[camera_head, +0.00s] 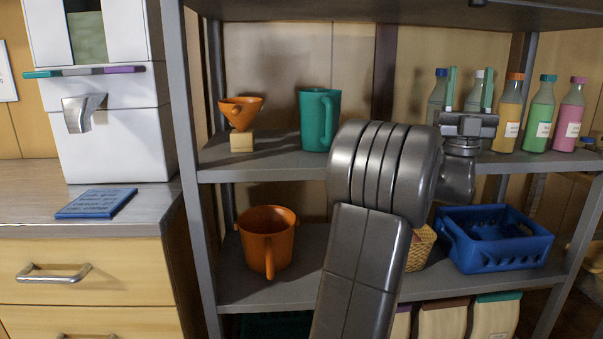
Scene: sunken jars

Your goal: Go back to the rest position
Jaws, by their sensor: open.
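My gripper (469,92) is at the right of the middle, in front of the upper shelf. Its two upright green-tipped fingers stand apart, open, with nothing seen held between them. Behind the fingers stand bottles on the upper shelf, a clear one (437,97) with a blue cap and another pale one (478,82). My grey arm rises from the bottom middle and hides part of both shelves.
The upper shelf (271,158) holds an orange dripper (241,110), a teal pitcher (318,120) and several bottles. Below are an orange pitcher (267,240), a wicker basket (420,250) and a blue crate (496,240). A white dispenser (110,130) stands on the left counter beside a blue booklet (96,203).

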